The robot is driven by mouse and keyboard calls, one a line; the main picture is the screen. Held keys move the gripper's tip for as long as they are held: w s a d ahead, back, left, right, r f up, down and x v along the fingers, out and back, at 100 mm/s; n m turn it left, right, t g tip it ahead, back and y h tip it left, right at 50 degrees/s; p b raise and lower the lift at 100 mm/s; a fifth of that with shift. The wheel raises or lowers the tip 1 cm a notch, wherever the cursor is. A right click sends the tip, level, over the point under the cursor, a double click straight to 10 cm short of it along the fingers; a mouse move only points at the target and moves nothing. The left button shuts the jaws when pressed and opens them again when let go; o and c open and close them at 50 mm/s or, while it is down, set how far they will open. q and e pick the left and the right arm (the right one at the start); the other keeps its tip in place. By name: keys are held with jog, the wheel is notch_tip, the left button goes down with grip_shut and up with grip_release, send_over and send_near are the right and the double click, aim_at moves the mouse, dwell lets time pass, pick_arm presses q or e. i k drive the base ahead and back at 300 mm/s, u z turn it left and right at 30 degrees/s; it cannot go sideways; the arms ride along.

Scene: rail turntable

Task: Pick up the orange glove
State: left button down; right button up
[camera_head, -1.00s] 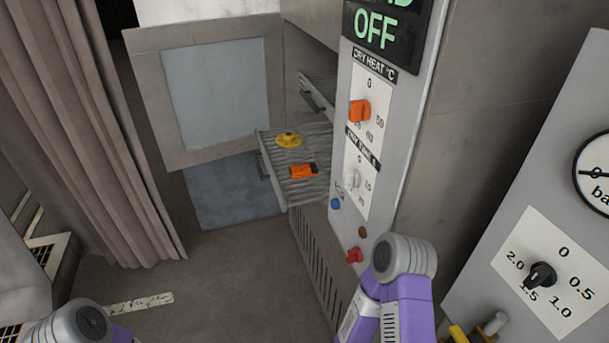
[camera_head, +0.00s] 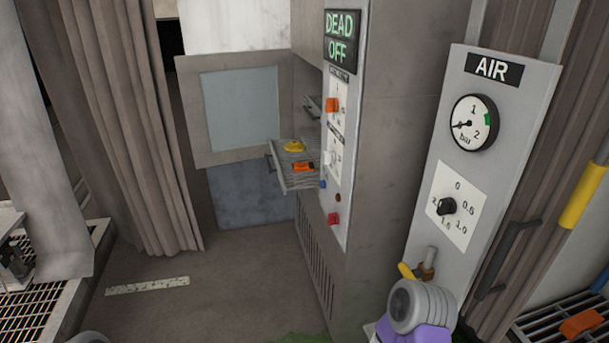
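A small orange item (camera_head: 303,167), which looks like the orange glove, lies on a pulled-out ribbed drawer or rack (camera_head: 300,181) of the grey cabinet. A yellow item (camera_head: 294,146) lies just behind it on the same rack. Another orange item (camera_head: 581,323) lies on a dark grating at the lower right; its shape is too small to tell. A purple and grey part of my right arm shows at the bottom right. Neither gripper is in view, and nothing of mine is near the rack.
The cabinet door (camera_head: 188,112) stands open left of the rack. A control panel (camera_head: 341,120) with knobs rises right of it. The AIR panel (camera_head: 481,150) stands at right. A curtain (camera_head: 125,130) hangs at left. The floor (camera_head: 225,290) before the cabinet is mostly clear, with a pale strip (camera_head: 148,286).

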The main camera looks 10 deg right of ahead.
aim_at(306, 166)
jog(key=u, duration=0.65)
jog(key=i, duration=1.5)
jog(key=z, duration=0.6)
